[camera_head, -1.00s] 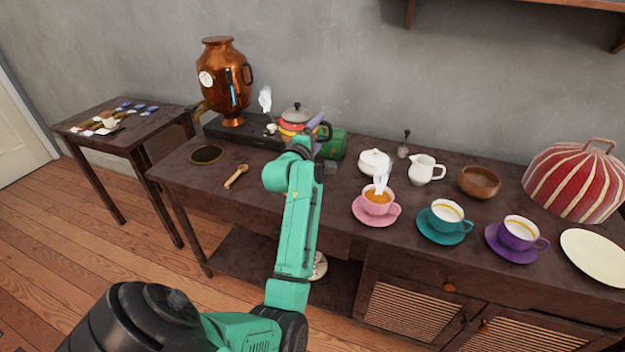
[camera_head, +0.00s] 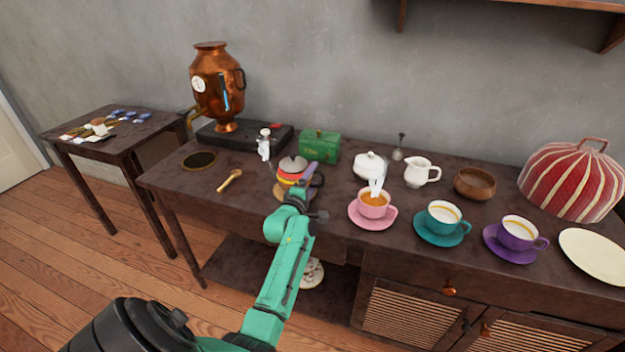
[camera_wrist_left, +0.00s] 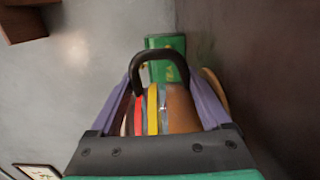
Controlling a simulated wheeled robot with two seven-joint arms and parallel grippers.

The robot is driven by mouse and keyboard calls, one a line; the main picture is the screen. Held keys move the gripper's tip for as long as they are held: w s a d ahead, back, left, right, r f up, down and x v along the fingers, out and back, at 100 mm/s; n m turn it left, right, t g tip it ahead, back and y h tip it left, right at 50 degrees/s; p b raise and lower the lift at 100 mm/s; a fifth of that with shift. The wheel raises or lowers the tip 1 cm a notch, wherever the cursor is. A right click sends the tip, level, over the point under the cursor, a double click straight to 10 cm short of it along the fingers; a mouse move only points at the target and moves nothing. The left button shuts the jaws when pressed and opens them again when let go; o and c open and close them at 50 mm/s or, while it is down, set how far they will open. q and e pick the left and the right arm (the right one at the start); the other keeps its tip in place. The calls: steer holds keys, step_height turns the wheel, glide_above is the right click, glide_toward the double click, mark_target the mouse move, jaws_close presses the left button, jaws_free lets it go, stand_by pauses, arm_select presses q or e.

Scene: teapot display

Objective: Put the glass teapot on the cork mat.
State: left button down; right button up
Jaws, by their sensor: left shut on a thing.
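The glass teapot (camera_head: 291,180) has a grey lid, red and yellow bands and brown tea; white steam rises by its spout. My left gripper (camera_head: 308,178), with purple fingers, is shut on its dark handle. In the left wrist view the handle arches between the fingers of the gripper (camera_wrist_left: 160,78), with the teapot (camera_wrist_left: 180,112) behind it. The teapot looks upright over the front part of the table; I cannot tell its height above the top. My right gripper is out of view.
Behind stand a black box (camera_head: 270,135), a copper urn (camera_head: 215,90) and a green tin (camera_head: 320,147). A pink cup (camera_head: 373,203) and white sugar bowl (camera_head: 368,166) stand to the right.

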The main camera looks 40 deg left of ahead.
arm_select(q)
steer(key=shift+c, duration=0.5)
jaws_free()
steer(key=shift+f, duration=0.1)
steer(key=v, duration=1.2)
steer(key=shift+r+p, duration=0.25)
steer(key=shift+p, duration=0.1)
steer(key=shift+f, duration=0.1)
